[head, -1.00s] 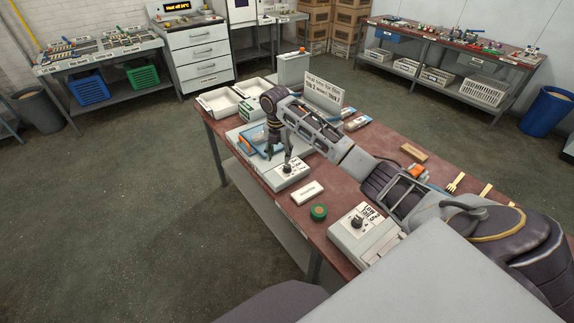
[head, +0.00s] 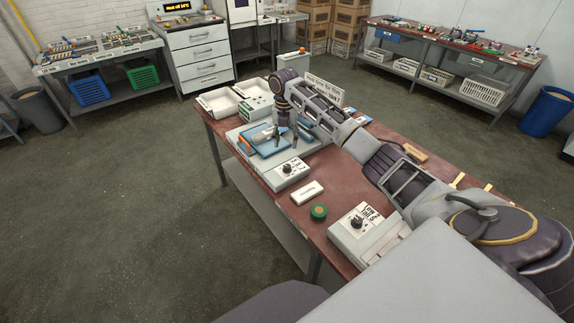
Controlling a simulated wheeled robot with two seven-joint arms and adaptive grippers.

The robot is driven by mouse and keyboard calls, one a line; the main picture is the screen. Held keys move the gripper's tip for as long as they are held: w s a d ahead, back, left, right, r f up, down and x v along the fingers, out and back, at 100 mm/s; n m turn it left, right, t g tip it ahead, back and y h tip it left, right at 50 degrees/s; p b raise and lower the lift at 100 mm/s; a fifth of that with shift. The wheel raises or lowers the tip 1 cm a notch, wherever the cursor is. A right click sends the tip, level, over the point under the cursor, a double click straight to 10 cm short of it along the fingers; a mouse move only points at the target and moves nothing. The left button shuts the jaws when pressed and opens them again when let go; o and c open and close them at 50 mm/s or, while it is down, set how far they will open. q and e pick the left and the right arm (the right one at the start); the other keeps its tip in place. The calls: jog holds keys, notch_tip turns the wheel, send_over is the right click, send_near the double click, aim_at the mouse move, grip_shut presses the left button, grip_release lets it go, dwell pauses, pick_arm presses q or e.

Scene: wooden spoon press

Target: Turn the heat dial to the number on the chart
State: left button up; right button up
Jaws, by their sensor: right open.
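A white box with a black dial (head: 287,168) sits on the table's left part. A larger pale box with another black dial (head: 357,222) and a lettered plate stands nearer; I cannot tell which is the heat dial, and the dial settings are too small to read. A white sign with printed lines (head: 325,90), perhaps the chart, stands behind my right arm and is partly covered by it. My right gripper (head: 285,142) is open, pointing down over the blue-framed tray (head: 262,143), apart from the nearer-left dial, behind it. My left gripper is out of view.
My right arm spans the table's right side. Clear floor lies left of the table.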

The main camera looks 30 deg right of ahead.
aim_at(287, 166)
notch_tip(287, 166, down, 13)
jog(key=shift+s+d+f+p, duration=0.15)
jog(key=shift+p, duration=0.35)
dwell(0.4)
jog(key=c, duration=1)
jog(key=shift+c, duration=0.2)
jog(key=shift+m, duration=0.3)
